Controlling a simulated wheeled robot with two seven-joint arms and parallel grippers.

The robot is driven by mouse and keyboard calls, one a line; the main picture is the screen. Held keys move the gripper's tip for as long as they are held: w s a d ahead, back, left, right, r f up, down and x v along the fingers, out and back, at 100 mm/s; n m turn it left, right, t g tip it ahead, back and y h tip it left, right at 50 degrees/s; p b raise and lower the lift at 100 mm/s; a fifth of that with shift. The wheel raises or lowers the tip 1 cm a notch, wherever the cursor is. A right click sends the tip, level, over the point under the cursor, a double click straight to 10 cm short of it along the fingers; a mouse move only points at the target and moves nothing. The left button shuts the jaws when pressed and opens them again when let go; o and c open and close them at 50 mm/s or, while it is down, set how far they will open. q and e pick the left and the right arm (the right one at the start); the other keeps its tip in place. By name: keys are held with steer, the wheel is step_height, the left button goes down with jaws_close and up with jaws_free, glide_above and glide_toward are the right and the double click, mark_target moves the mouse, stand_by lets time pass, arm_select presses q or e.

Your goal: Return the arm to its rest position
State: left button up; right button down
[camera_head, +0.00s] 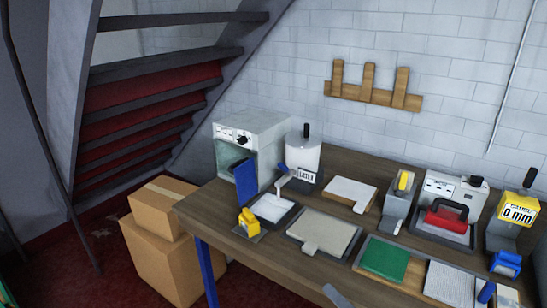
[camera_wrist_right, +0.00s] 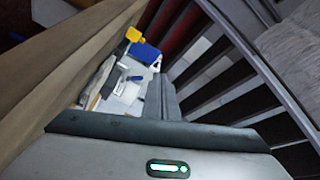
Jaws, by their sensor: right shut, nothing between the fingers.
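My right gripper (camera_wrist_right: 162,97) shows in the right wrist view as two dark grey fingers lying side by side, shut with nothing between them. A small grey piece at the bottom edge of the head view (camera_head: 337,296) looks like its tip, in front of the workbench's front edge; the rest of the arm is out of frame. My left gripper is in neither view. The wooden workbench (camera_head: 340,163) stands against the wall and carries the rug-binding things. The wrist view shows some of these, blurred, beyond the fingers.
On the bench are a grey machine (camera_head: 255,130), a white canister (camera_head: 304,155), a beige mat tray (camera_head: 325,231), a green mat (camera_head: 385,258) and a red-handled press (camera_head: 446,215). Cardboard boxes (camera_head: 160,255) stand at left, below a metal staircase (camera_head: 150,100).

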steer(key=w+d+f+g+h, duration=0.1)
steer(key=d+f+h, duration=0.15)
steer(key=f, duration=0.75)
steer(key=w+d+f+h, duration=0.15)
steer(key=d+f, duration=0.25)
steer(key=f, duration=0.6)
steer(key=s+d+f+n+g+h+b, duration=0.15)
steer(key=s+f, duration=0.35)
steer(key=f, duration=0.5)
steer(key=s+d+f+n+g+h, duration=0.1)
steer(key=s+d+f+g+h, duration=0.3)
steer(key=f, duration=0.6)
steer(key=s+d+f+n, duration=0.1)
steer(key=s+f, duration=0.5)
steer(key=f, duration=0.3)
steer(key=s+f+n+g, duration=0.1)
steer(key=s+f+g, duration=0.1)
steer(key=s+f, duration=0.4)
steer(key=s+a+f+n+g+h+b, duration=0.1)
steer(key=s+f, duration=0.5)
steer(key=s, duration=1.1)
steer(key=s+f+n+g, duration=0.2)
steer(key=s+f+g, duration=0.2)
steer(key=s+f, duration=0.3)
steer(key=s, duration=0.5)
steer(key=shift+a+n+g+b, duration=0.3)
steer(key=shift+n+g, duration=0.05)
